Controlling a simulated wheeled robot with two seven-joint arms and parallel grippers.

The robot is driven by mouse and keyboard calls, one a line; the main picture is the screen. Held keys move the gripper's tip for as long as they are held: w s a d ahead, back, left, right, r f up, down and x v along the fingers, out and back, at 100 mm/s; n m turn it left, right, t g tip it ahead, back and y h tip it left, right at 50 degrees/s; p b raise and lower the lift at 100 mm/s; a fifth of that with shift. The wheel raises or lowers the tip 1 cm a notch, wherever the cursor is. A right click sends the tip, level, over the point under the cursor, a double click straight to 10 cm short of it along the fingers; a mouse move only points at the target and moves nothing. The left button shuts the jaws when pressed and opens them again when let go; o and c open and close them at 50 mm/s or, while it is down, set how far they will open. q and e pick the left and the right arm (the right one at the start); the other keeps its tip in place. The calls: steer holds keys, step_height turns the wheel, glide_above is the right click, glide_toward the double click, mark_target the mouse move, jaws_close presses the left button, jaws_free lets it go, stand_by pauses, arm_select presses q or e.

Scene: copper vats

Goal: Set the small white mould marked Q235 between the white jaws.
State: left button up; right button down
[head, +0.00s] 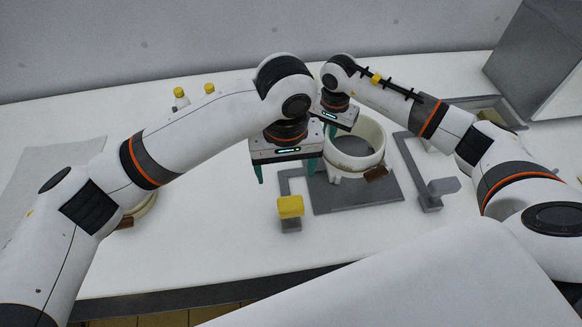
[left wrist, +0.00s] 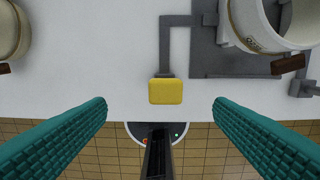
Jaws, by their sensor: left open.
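A round white open-topped body (head: 350,168) with a brown tab stands on a grey plate (head: 352,198). The left wrist view shows its side (left wrist: 250,38) with a mark too small to read. I cannot tell mould from jaws there. A second round cream piece (left wrist: 8,35) with a brown tab is at that view's left edge; my left arm mostly hides it in the head view. My left gripper (head: 286,170) is open and empty, above and behind a yellow block (head: 290,206) on a grey bar. My right gripper (head: 336,128) is over the round body's far left side; its fingers are mostly hidden.
A grey bracket (head: 432,200) stands right of the plate. A grey tray (head: 478,103) and a large grey box (head: 535,60) are at the back right. Two yellow-topped pieces (head: 180,95) are at the back left. The table's front middle is clear.

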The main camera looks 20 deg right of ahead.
mark_target(291, 203)
arm_select(q)
steer(key=f, duration=0.8)
steer(key=s+f, duration=0.1)
steer(key=f, duration=0.2)
steer(key=shift+d+f, duration=0.25)
steer(key=shift+f, duration=0.15)
steer(key=c, duration=1.1)
steer(key=shift+o, duration=0.2)
steer(key=shift+f, duration=0.15)
arm_select(e)
steer(key=shift+r, duration=0.1)
arm_select(q)
steer(key=shift+s+f, duration=0.1)
steer(key=shift+f, duration=1.75)
arm_select(e)
steer(key=shift+f, duration=0.4)
